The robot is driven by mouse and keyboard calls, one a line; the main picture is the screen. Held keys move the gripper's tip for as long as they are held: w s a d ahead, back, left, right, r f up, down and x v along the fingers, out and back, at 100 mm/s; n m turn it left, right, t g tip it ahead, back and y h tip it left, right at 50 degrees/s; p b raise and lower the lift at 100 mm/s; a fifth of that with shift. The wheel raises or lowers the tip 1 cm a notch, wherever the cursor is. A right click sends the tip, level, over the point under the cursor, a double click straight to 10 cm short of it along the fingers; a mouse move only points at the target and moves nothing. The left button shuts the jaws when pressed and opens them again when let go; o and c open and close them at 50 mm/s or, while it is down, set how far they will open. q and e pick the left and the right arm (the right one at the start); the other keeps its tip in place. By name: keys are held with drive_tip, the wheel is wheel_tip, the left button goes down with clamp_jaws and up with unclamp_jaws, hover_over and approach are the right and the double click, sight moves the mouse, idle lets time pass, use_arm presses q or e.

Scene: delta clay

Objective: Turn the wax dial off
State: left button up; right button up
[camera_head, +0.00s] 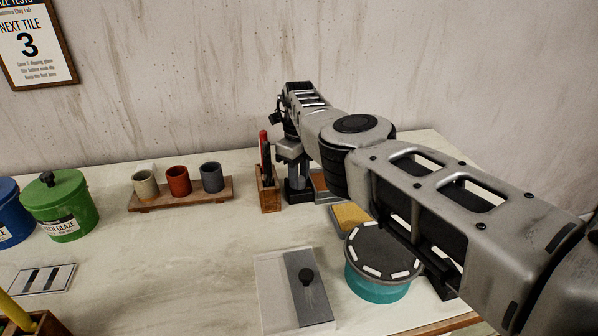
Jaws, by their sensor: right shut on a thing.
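My right arm reaches in from the right across the table, and its gripper (298,188) points down at the back, just right of the wooden tool holder. The gripper is shut at a low grey and brown unit (322,184), which is mostly hidden behind the arm. The wax dial itself is covered by the gripper, so I cannot see which way it is turned. My left gripper is not in view.
The tool holder (269,194) stands close left of the gripper. A rack (183,199) of three cups, a green glaze pot (62,204), a lidded grey tray (309,288) and a teal round tub (378,286) stand around.

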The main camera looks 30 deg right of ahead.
drive_tip(key=shift+r+n, duration=0.1)
drive_tip(key=shift+n, duration=0.2)
idle(0.4)
drive_tip(key=o, duration=1)
wheel_tip(320, 180, up, 6)
drive_tip(key=p, duration=0.4)
drive_tip(key=shift+r, duration=1)
